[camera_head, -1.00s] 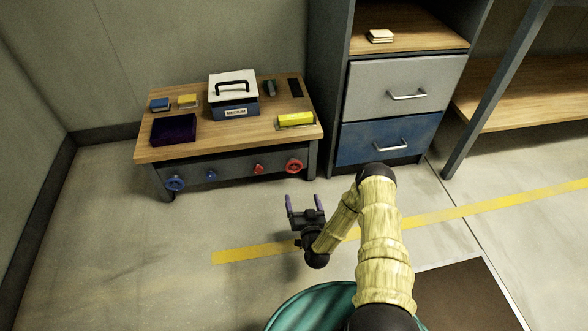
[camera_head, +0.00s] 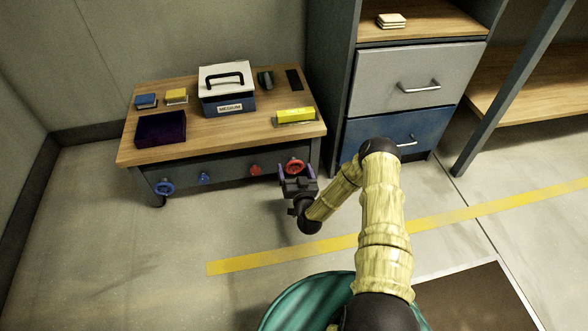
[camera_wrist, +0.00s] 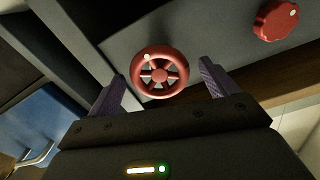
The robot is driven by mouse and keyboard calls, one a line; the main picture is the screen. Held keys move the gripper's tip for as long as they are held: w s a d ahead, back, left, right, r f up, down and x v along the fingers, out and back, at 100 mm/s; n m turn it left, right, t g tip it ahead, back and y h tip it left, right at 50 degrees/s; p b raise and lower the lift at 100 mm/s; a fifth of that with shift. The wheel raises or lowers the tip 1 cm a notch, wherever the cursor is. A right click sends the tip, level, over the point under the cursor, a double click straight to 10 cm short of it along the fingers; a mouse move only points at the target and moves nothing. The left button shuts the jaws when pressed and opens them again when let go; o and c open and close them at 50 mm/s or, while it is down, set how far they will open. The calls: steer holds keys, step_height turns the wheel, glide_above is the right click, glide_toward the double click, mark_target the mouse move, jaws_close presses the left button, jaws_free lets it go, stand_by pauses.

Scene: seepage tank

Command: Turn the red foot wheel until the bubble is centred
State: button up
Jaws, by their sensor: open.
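The red foot wheel (camera_head: 293,167) is on the front of the low wooden-topped table, near its right end. In the wrist view the wheel (camera_wrist: 160,73) is a spoked ring with a pale dot on its upper left rim. My gripper (camera_head: 296,174) is open just in front of the wheel. In the wrist view its two purple fingers (camera_wrist: 161,88) stand left and right of the wheel, with gaps between. A yellow block (camera_head: 294,115), perhaps the level, lies on the table's right side. I cannot make out a bubble.
A smaller red knob (camera_head: 255,170) is left of the wheel. A blue wheel (camera_head: 164,188) and blue knob (camera_head: 204,178) are further left. The table (camera_head: 190,145) holds a toolbox (camera_head: 228,90) and dark tray (camera_head: 160,129). A drawer cabinet (camera_head: 400,85) stands close right.

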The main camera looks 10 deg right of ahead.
steer(key=c, duration=1)
steer(key=shift+r+m+p, duration=0.1)
steer(key=shift+m+p, duration=0.3)
steer(key=shift+p, duration=0.1)
steer(key=m+p, duration=0.2)
steer(key=shift+m, duration=0.3)
steer(key=m+p, duration=0.1)
steer(key=m, duration=0.1)
steer(key=shift+m+p, duration=0.4)
steer(key=m+p, duration=0.1)
steer(key=m, duration=0.2)
steer(key=shift+d+m, duration=0.1)
steer(key=shift+m, duration=0.2)
steer(key=shift+m+p, duration=0.45)
steer(key=shift+m, duration=1.35)
steer(key=shift+f, duration=0.2)
